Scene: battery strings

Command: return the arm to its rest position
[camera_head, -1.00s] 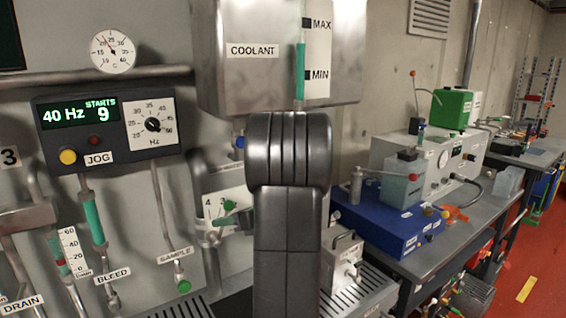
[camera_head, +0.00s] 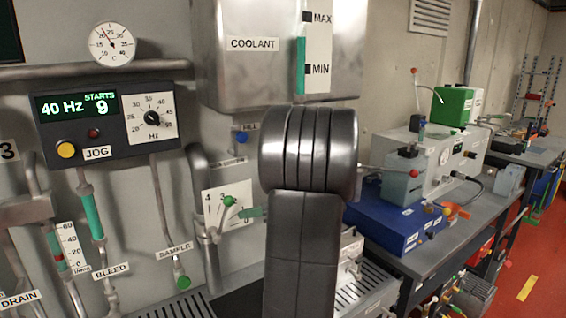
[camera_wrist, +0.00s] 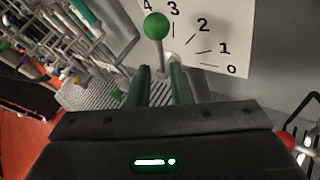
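My gripper (camera_wrist: 161,72) shows in the wrist view as two green fingers with a clear gap between them and nothing in it. In the head view my dark arm (camera_head: 305,160) stands in the middle and hides most of the gripper. A green tip at its left edge looks like a finger (camera_head: 252,212). A lever with a green knob (camera_head: 229,200) stands in front of a white numbered dial plate (camera_head: 213,196). In the wrist view the knob (camera_wrist: 156,26) is just beyond the fingertips, apart from them, near the 3 and 4 marks.
A steel coolant tank (camera_head: 230,75) hangs above and behind my arm. A control box (camera_head: 105,118) reads 40 Hz and 9 starts. Pipes and the sample valve (camera_head: 182,282) are at left. A bench with a blue box (camera_head: 400,222) stands close at right.

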